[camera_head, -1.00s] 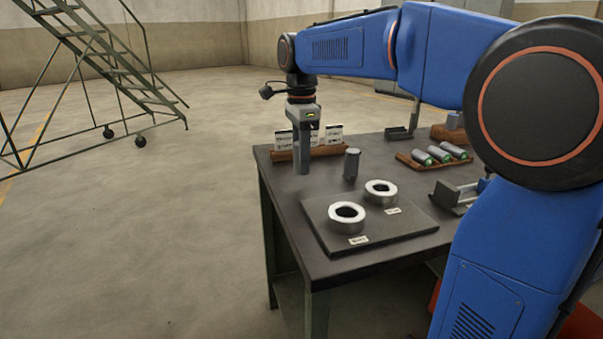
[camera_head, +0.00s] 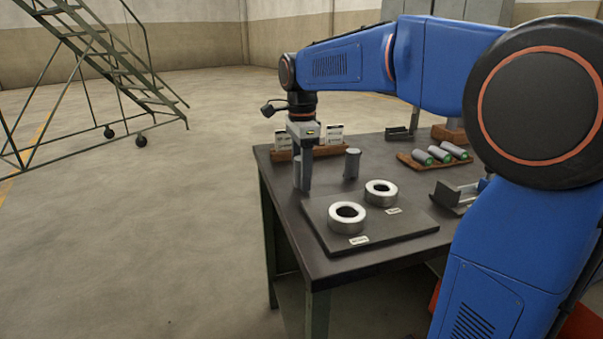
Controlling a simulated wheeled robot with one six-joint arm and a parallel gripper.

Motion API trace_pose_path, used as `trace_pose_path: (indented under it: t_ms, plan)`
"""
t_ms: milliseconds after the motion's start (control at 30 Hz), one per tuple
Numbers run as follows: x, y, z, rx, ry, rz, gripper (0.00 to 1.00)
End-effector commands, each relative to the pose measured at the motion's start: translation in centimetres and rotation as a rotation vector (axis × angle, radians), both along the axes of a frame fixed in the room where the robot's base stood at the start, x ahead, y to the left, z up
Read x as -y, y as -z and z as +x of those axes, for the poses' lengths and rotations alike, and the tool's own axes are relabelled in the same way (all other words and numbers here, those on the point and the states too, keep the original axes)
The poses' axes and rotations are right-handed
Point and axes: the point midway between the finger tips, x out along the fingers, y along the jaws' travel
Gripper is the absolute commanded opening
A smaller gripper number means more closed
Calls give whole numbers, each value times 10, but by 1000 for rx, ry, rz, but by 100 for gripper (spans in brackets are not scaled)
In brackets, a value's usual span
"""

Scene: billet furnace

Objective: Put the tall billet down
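My gripper (camera_head: 304,165) points straight down over the left part of the dark table. A grey cylinder, which I take for the tall billet (camera_head: 297,174), is upright at its fingers, and they look shut on it. The fingers hide part of it. Its lower end is at or very near the table top; I cannot tell whether it touches. A second grey cylinder (camera_head: 352,163) stands upright on the table just to the right, apart from my gripper.
A dark plate (camera_head: 330,235) with two pale rings (camera_head: 347,217) (camera_head: 381,192) lies in front. A wooden card holder (camera_head: 280,154) stands behind my gripper. A wooden tray (camera_head: 415,163) of several lying cylinders and a grey metal fixture (camera_head: 455,197) are to the right.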

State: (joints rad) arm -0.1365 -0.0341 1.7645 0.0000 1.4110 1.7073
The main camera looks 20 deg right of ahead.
Motion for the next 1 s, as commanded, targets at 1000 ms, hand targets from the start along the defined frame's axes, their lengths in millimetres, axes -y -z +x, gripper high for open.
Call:
trace_pose_path:
  t_ms: [1000]
  plan:
    - [0, -120, 0, 1, 0, 0, 49]
